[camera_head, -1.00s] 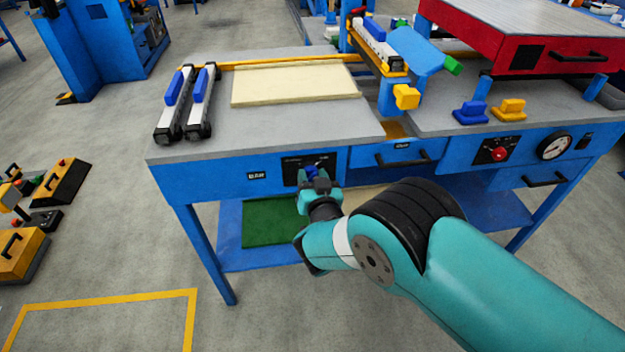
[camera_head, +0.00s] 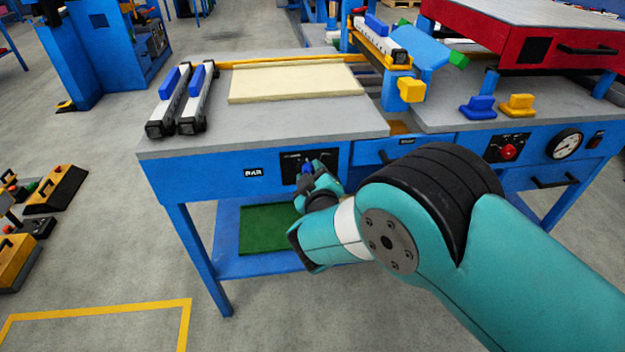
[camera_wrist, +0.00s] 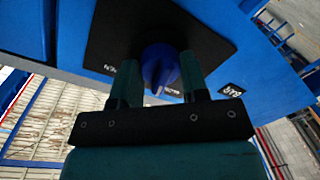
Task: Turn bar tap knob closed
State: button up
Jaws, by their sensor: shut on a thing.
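The bar tap knob is a blue knob (camera_wrist: 160,66) on a black plate (camera_wrist: 185,28) on the blue front panel of the bench. In the wrist view my gripper (camera_wrist: 158,82) has one finger on each side of the knob and is shut on it. In the head view my gripper (camera_head: 314,176) reaches the same black plate (camera_head: 290,166), to the right of the "BAR" label (camera_head: 254,172). The knob (camera_head: 308,167) shows only in small part there. The plate's lettering is too small or cut off to read.
A drawer (camera_head: 385,152) is just right of the plate, then a red knob (camera_head: 508,152) and a round gauge (camera_head: 564,145). A lower shelf with a green sheet (camera_head: 266,230) is under the bench. The floor in front is clear around a yellow line (camera_head: 100,308).

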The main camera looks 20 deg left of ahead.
jog(key=n+b, duration=0.1)
jog(key=n, duration=0.4)
jog(key=shift+h+b, duration=0.3)
jog(key=shift+b, duration=0.1)
jog(key=shift+n, duration=0.4)
jog(key=o, duration=0.9)
jog(key=shift+s, duration=0.1)
jog(key=b+v, duration=0.5)
jog(key=v, duration=1.2)
jog(key=shift+s+f, duration=0.15)
jog(key=shift+s, duration=0.05)
